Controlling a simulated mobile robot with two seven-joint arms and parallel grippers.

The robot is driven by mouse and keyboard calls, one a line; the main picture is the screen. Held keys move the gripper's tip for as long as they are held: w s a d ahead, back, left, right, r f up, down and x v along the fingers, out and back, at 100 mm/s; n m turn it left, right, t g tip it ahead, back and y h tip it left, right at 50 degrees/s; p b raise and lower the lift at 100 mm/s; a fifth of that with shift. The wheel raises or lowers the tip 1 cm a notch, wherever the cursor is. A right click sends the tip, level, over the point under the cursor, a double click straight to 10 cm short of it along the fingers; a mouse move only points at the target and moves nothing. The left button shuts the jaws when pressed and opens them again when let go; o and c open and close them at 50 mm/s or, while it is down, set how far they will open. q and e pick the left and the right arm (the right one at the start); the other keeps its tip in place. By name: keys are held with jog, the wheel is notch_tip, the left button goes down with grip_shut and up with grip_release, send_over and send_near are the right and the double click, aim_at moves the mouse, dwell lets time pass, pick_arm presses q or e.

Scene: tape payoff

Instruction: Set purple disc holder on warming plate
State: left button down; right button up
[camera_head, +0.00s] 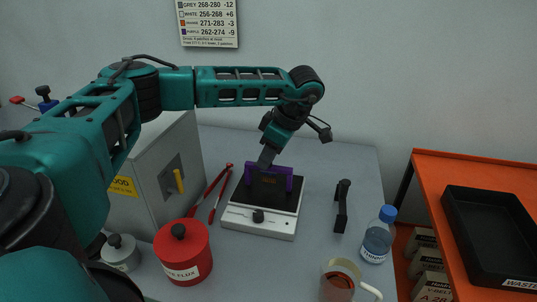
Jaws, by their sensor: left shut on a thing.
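The purple disc holder (289,178) is upright over the black top of the warming plate (262,219). The warming plate has a white body with a black knob on its front. My left gripper (266,163) comes down from above and is shut on the holder's upper edge, near its middle. The holder's lower edge appears to be at the plate's surface, but I cannot tell if it touches. My right gripper is not in view.
A grey box (158,172) with a yellow handle stands left, with red tongs (217,190) beside it. A red flux pot (183,254) stands in front. A black handle-shaped object (342,205), a bottle (378,236) and a mug (340,281) are right. An orange bench (430,172) holds a black tray (490,191).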

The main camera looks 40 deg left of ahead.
pick_arm(q)
jog(key=shift+f, duration=0.3)
dwell(0.8)
jog(key=shift+c, duration=1.6)
grip_release()
notch_tip(320, 180, up, 3)
jog(key=p, duration=0.2)
jog(key=shift+f+p, duration=0.1)
jog(key=shift+p, duration=0.2)
jog(key=shift+r, duration=2.1)
